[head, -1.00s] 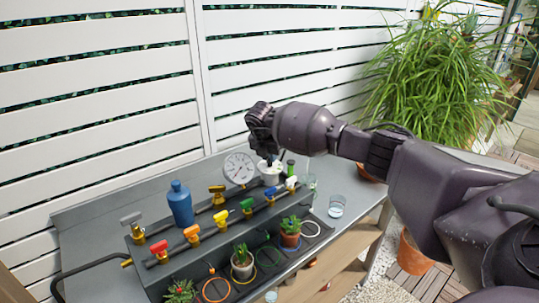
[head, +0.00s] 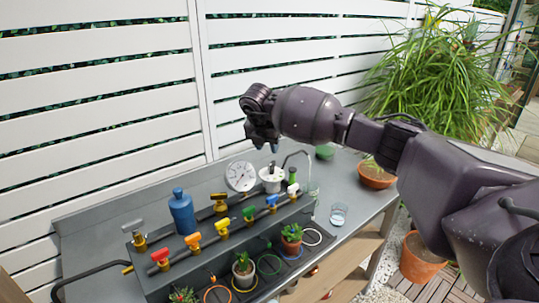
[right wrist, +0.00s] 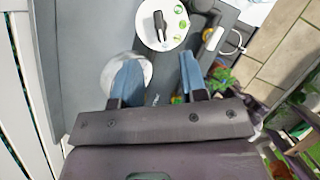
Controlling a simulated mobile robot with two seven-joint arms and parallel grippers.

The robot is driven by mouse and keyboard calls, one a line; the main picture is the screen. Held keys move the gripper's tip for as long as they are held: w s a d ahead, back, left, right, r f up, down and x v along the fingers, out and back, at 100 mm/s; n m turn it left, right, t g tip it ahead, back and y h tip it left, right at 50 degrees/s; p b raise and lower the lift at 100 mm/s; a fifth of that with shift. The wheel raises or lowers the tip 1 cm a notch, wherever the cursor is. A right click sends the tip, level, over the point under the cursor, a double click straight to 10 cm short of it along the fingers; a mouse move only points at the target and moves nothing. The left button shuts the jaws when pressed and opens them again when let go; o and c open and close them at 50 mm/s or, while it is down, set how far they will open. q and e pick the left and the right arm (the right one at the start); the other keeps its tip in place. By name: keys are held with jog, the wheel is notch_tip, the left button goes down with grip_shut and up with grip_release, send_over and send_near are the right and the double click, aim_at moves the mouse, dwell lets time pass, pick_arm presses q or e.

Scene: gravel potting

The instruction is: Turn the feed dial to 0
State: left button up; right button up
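The feed dial (head: 271,181) seems to be the white round unit beside the gauge on the bench. In the right wrist view its white face (right wrist: 150,37) carries a black elongated knob (right wrist: 160,25) and several green marks along one side. I cannot read any numbers on it. My right gripper (head: 270,147) is above the dial, apart from it. In the right wrist view the blue fingers (right wrist: 159,62) are spread with nothing between them, and the dial lies beyond their tips. My left gripper is not in view.
A pressure gauge (head: 240,176) stands left of the dial. A blue bottle (head: 181,213), coloured valves (head: 194,242) on pipes, and small potted plants (head: 243,269) fill the bench front. A glass (head: 339,214) and a terracotta pot (head: 375,176) are to the right. A slatted fence stands behind.

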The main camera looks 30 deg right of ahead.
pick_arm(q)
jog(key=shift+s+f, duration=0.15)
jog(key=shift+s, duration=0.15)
pick_arm(e)
jog(key=shift+v, duration=1.25)
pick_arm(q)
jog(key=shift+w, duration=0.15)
pick_arm(e)
jog(key=shift+f, duration=0.1)
